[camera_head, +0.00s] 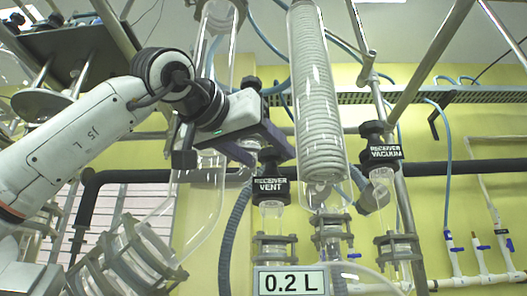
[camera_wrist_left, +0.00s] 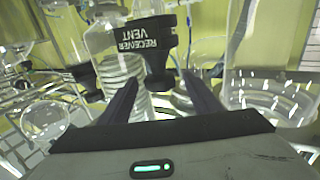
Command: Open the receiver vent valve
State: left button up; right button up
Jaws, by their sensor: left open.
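The receiver vent valve (camera_head: 270,187) is a black cap with a white "RECEIVER VENT" label on top of a clear glass neck, left of the coil condenser. In the left wrist view the valve (camera_wrist_left: 146,38) shows with its label upside down, and its black knob (camera_wrist_left: 158,78) lies between the fingers. My left gripper (camera_head: 266,153) reaches in from the upper left, with its fingers around the top of the valve. In the left wrist view the gripper (camera_wrist_left: 160,80) is open, with visible gaps beside the knob. Finger contact cannot be made out. My right gripper is not in view.
The glass coil condenser (camera_head: 318,95) stands close right of the gripper. The receiver vacuum valve (camera_head: 380,153) is further right. A "0.2 L" sign (camera_head: 291,281) sits below. A glass tube (camera_head: 205,205) is left of the valve, and a metal frame bar (camera_head: 425,60) crosses the upper right.

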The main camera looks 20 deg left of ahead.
pick_arm(q)
jog(key=c, duration=1.1)
jog(key=shift+o, duration=0.2)
jog(key=shift+d, duration=0.1)
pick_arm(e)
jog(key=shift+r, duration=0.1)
